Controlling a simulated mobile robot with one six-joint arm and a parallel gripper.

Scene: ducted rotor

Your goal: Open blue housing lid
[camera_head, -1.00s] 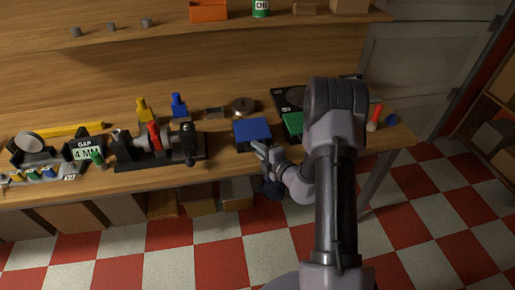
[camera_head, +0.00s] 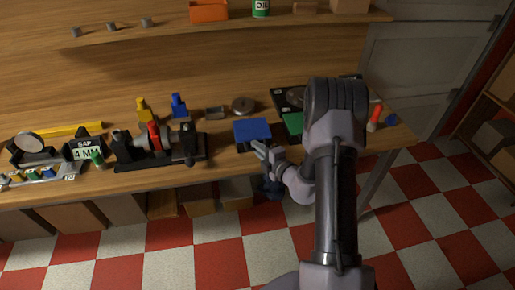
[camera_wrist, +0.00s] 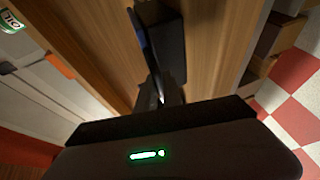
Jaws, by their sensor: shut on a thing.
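In the wrist view the lid shows as a thin blue edge (camera_wrist: 141,30) alongside the dark box (camera_wrist: 167,40). My gripper (camera_head: 262,148) is at the lid's front edge, by the near right side. It is shut on the lid's edge, though the contact is small and dark in both views. In the wrist view the gripper's body covers the bottom and hides most of the grip.
A green block (camera_head: 293,123) stands close to the right of the blue lid. A black fixture with a red part (camera_head: 154,135) stands to the left. A shelf (camera_head: 170,36) runs above the bench.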

